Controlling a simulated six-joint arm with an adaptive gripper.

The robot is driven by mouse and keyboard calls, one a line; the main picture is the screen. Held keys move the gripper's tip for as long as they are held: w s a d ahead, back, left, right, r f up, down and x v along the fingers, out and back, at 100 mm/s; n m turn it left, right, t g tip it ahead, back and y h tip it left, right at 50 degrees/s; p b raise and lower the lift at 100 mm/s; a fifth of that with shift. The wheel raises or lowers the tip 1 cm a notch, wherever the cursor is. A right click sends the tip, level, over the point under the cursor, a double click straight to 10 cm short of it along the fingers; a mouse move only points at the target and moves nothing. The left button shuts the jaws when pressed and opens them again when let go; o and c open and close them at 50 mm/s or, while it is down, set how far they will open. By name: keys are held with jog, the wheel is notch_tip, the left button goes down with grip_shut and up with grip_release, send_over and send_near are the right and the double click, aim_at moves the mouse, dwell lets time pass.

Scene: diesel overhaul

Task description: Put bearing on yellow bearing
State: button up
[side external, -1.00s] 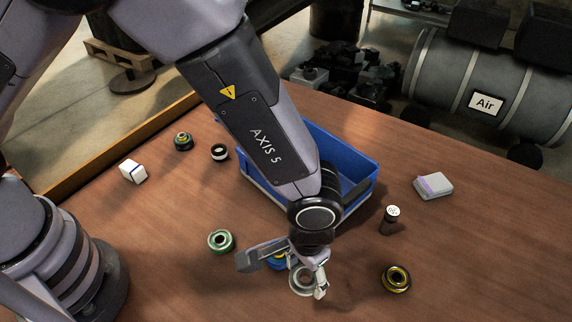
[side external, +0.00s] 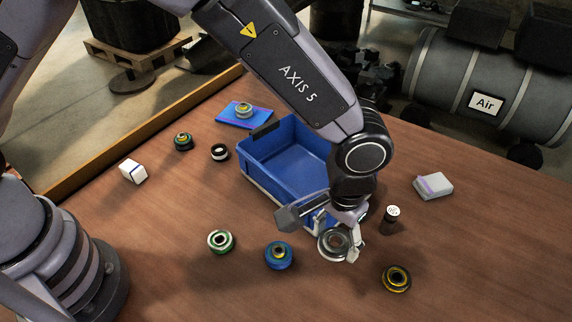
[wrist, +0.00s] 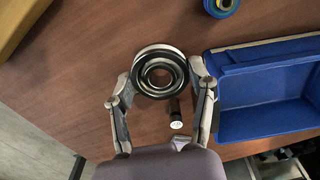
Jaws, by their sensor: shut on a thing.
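My gripper (side external: 338,246) is shut on a silver-grey bearing (side external: 333,244), held in front of the blue bin's near right corner. In the wrist view the bearing (wrist: 160,74) sits between both fingers, its ring face toward the camera. The yellow bearing (side external: 396,279), a black and yellow ring, lies flat on the table to the right of and nearer than the held bearing, apart from it. I cannot make it out in the wrist view. A blue bearing (side external: 279,256) lies to the left of my gripper.
The open blue bin (side external: 268,192) stands behind my gripper. A dark cylinder with a white top (side external: 391,218) stands close on the right, and a pale box (side external: 433,186) beyond it. A green bearing (side external: 221,242) lies left. The table's front right is clear.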

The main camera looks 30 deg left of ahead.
jog(key=w+d+f, duration=0.4)
jog(key=w+d, duration=0.1)
jog(key=d, duration=0.2)
send_over(397, 276)
notch_tip(397, 276, down, 5)
jog(key=shift+s+a+f, duration=0.1)
jog(key=shift+f, duration=1.8)
jog(key=shift+f, duration=0.1)
jog(key=o, duration=1.2)
jog(key=shift+o, duration=0.2)
